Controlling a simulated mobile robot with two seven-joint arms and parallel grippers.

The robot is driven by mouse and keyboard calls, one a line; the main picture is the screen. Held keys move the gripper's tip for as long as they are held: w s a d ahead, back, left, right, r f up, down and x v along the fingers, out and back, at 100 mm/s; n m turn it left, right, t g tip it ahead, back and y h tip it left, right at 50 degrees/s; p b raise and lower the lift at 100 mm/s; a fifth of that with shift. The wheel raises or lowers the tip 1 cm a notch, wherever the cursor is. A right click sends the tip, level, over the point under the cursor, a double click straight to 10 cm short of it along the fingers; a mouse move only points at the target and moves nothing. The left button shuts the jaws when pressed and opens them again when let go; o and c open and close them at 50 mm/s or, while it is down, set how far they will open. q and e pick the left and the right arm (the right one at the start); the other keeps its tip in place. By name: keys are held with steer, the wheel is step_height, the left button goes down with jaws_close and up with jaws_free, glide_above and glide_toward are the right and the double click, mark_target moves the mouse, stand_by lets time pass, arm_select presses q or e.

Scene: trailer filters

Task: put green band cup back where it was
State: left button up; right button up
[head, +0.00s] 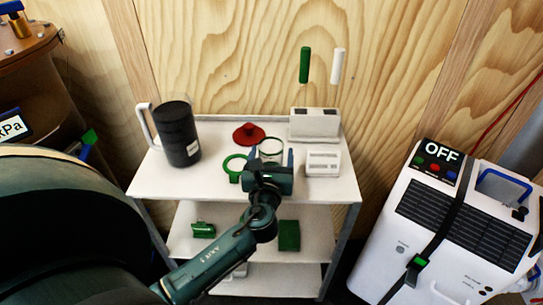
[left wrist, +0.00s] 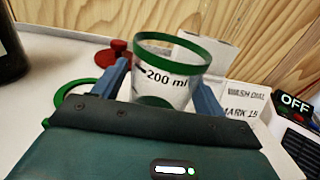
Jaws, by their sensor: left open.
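The green band cup (head: 271,145) is a clear cup with a green rim on the white top shelf of the cart. In the left wrist view the cup (left wrist: 168,75) stands upright and shows the mark "200 ml". My left gripper (head: 270,158) is open, with one finger on each side of the cup. The gripper body hides the cup's lower part, so I cannot tell whether the fingers touch it. A green ring (head: 235,168) lies on the shelf just left of the cup; it also shows in the left wrist view (left wrist: 61,94). My right gripper is not in view.
On the top shelf (head: 180,187) are a black jug (head: 178,135), a red lid-like piece (head: 248,134), a white holder (head: 315,123) with green and white sticks, and a small white block (head: 323,162). A white machine marked OFF (head: 440,235) stands right.

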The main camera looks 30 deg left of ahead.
arm_select(q)
steer(key=v, duration=1.1)
steer(key=s+d+f+n+g+h, duration=0.2)
steer(key=s+d+f+n+h, duration=0.2)
steer(key=n, duration=1)
steer(key=s+d+f+n+g+h, duration=0.2)
steer(key=s+d+f+n+h, duration=0.3)
steer(key=n, duration=0.9)
steer(key=d+h, duration=0.3)
steer(key=d, duration=0.1)
steer(key=shift+f+n+h, duration=0.15)
steer(key=shift+n+h, duration=0.15)
steer(key=shift+h, duration=0.1)
steer(key=shift+d, duration=0.1)
